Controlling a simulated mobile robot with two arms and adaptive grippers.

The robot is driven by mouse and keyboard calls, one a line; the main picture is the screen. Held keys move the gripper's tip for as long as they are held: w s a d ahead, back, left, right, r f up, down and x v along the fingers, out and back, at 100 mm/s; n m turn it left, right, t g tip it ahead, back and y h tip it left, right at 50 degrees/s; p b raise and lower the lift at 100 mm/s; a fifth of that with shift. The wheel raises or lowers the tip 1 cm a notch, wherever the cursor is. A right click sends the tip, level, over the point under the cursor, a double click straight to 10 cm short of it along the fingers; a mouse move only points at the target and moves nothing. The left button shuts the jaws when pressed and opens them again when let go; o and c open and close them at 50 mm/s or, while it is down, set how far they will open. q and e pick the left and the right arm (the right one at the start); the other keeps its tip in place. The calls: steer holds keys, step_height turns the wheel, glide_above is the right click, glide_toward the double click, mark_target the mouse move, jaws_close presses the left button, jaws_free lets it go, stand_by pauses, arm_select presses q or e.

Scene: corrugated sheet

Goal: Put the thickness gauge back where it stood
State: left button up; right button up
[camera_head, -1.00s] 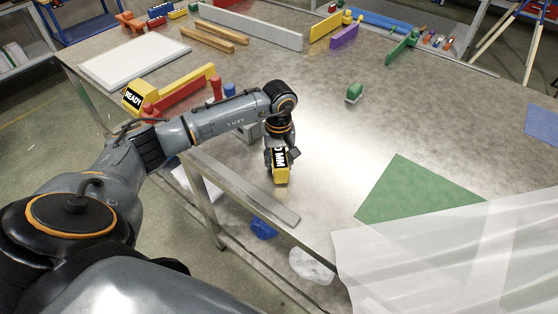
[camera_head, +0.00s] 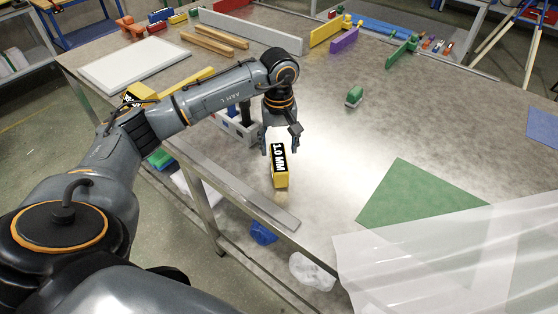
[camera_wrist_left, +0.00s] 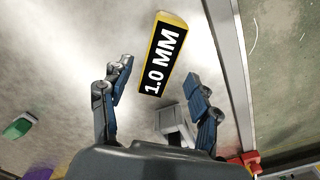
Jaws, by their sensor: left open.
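The thickness gauge (camera_head: 281,170) is a yellow block with a black "1.0 MM" label. It is on the metal table (camera_head: 325,130) near the front edge, and its label also shows in the wrist view (camera_wrist_left: 160,58). My left gripper (camera_head: 281,146) is open just behind and above the gauge in the head view. In the wrist view the spread fingers (camera_wrist_left: 157,72) are empty, and the gauge lies beyond their tips, apparently clear of them. My right gripper is not in view.
A small green block (camera_head: 354,97) is farther right. A green sheet (camera_head: 415,195) and translucent plastic (camera_head: 450,250) lie at right. The table's middle is clear.

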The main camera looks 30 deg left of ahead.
mark_target(279, 158)
arm_select(q)
steer(key=shift+r, duration=2.05)
steer(key=shift+s+f, duration=0.1)
